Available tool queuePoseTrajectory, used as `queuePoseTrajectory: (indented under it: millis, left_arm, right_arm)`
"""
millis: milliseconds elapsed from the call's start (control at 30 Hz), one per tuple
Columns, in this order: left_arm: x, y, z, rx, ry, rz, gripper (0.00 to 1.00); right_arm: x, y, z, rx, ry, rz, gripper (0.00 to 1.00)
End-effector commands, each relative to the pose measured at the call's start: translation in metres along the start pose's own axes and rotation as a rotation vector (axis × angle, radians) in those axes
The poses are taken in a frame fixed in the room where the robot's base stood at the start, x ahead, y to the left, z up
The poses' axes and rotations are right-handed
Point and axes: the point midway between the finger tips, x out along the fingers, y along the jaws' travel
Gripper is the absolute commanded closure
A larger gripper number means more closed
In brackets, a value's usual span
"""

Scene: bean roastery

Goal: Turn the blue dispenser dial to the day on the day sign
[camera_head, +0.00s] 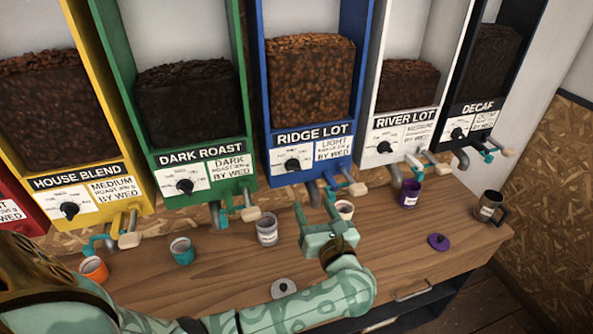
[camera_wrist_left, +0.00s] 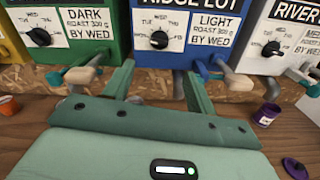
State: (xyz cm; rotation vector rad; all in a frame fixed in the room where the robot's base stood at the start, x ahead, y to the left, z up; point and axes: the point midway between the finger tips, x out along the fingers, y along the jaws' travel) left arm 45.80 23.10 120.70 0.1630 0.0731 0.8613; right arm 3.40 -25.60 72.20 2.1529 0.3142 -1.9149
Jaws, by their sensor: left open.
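The blue dispenser (camera_head: 264,120) stands mid-row and is labelled RIDGE LOT. Its round black dial (camera_head: 292,165) sits on a white plate with day names, left of a label (camera_head: 333,149) reading LIGHT and BY WED. In the left wrist view the dial (camera_wrist_left: 159,40) is just beyond and above the fingertips, apart from them. Which day its pointer marks is too small to tell. No separate day sign is clear in either view. My left gripper (camera_head: 315,208) is open and empty, below the blue dispenser; its spread fingers also show in the left wrist view (camera_wrist_left: 158,82). My right gripper is out of view.
Green (camera_head: 247,130), yellow, white and black dispensers flank the blue one, with spouts and levers jutting below. On the wooden counter (camera_head: 225,275) stand an orange cup (camera_head: 93,269), a teal cup (camera_head: 182,251), a grey cup (camera_head: 267,230) and a purple cup (camera_head: 409,194). A purple lid (camera_head: 438,242) lies right.

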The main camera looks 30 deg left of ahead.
Motion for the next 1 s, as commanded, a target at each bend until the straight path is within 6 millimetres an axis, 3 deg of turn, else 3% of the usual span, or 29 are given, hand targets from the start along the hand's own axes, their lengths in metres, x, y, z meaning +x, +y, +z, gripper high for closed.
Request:
queuePoseTrajectory:
  millis: [300, 500, 667, 933, 1000]
  left_arm:
    - [0.083, 0.001, 0.003, 0.005, -0.005, 0.004, 0.44]
    - [0.115, 0.001, 0.001, 0.003, -0.002, 0.002, 0.44]
    - [0.126, 0.001, 0.000, 0.003, -0.001, 0.002, 0.44]
    - [0.127, 0.001, 0.000, 0.002, 0.000, 0.001, 0.44]
    - [0.126, 0.001, 0.000, 0.002, 0.000, 0.001, 0.63]
  right_arm:
    - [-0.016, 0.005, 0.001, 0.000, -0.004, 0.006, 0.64]
    - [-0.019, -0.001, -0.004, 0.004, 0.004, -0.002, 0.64]
    - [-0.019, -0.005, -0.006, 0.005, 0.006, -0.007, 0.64]
    - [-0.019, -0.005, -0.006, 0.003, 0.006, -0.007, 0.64]
    - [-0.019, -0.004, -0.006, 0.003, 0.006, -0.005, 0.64]
